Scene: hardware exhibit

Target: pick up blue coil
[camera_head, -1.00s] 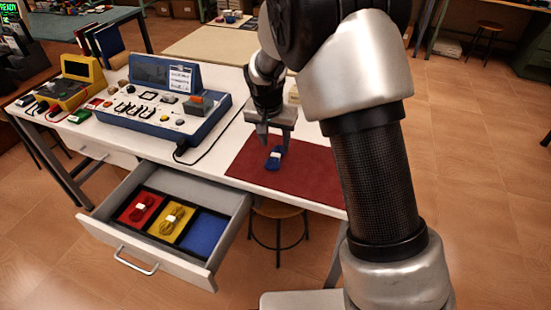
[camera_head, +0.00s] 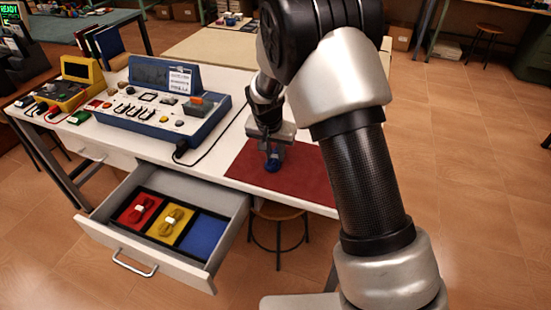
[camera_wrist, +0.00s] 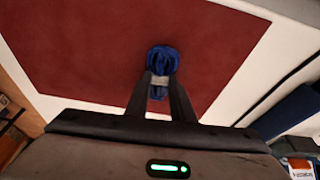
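The blue coil (camera_head: 273,163) with a pale band is at the red mat (camera_head: 240,165) on the white table. In the wrist view the coil (camera_wrist: 162,60) shows beyond my fingertips, with its pale band between them. My gripper (camera_head: 272,153) points down over the mat, its two fingers closed in on both sides of the band; the fingers also show in the wrist view (camera_wrist: 161,90). I cannot tell whether the coil touches the mat or is slightly above it.
An open drawer (camera_head: 228,225) below holds a red coil (camera_head: 140,209), a yellow coil (camera_head: 171,220) and an empty blue compartment (camera_head: 206,236). A blue instrument console (camera_head: 165,105) stands left of the mat, with a black cable beside it. A stool (camera_head: 278,213) is under the table.

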